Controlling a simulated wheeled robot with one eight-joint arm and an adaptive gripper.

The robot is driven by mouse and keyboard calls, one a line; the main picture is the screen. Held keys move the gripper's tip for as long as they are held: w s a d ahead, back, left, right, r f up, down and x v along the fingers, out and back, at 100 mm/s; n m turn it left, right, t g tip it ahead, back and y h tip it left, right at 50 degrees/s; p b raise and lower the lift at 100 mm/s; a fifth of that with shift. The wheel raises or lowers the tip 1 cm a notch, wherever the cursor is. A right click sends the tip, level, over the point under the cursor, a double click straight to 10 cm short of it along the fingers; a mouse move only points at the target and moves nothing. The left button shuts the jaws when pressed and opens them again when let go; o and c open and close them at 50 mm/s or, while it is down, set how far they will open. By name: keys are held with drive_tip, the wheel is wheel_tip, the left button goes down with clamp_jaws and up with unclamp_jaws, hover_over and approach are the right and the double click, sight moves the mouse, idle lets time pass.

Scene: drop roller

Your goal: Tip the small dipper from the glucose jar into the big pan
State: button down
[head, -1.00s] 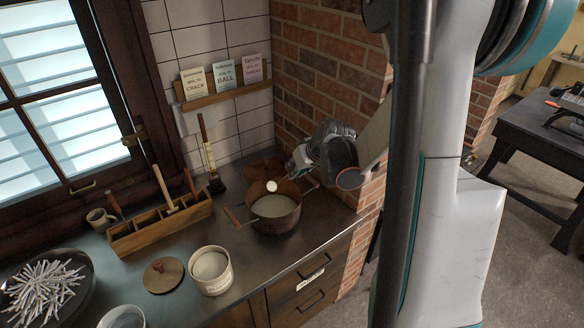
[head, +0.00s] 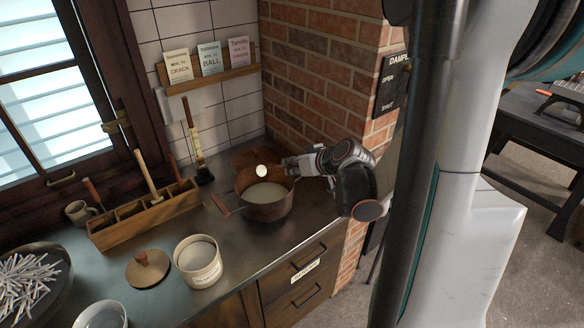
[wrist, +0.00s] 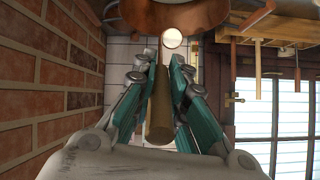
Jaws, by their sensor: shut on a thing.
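My gripper (head: 288,165) is shut on the brown handle of the small dipper, and the handle (wrist: 160,112) runs between the teal fingers in the wrist view. The dipper's round pale head (head: 262,170) is over the back part of the big copper pan (head: 270,213), apart from it. The head also shows at the top of the wrist view (wrist: 172,38). The pan stands on the counter and holds a pale content. I cannot see any stream falling from the dipper. The white glucose jar (head: 205,279) stands open on the counter, front left of the pan.
A second copper vessel (head: 248,156) stands behind the pan, near the brick wall (head: 320,85). A wooden lid (head: 147,272) lies left of the jar. A wooden tool box (head: 150,218) is at the back left. A bowl of white sticks (head: 30,285) is far left.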

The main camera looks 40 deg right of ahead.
wheel_tip(320, 180, down, 5)
drive_tip(key=s+t+b, duration=0.2)
drive_tip(key=t+b, duration=0.2)
drive_tip(key=b, duration=0.7)
drive_tip(key=shift+s+f+b, duration=0.2)
drive_tip(key=shift+s+b, duration=0.15)
drive_tip(key=shift+b, duration=0.3)
drive_tip(key=shift+s+d, duration=0.1)
drive_tip(key=shift+s, duration=0.05)
idle(0.5)
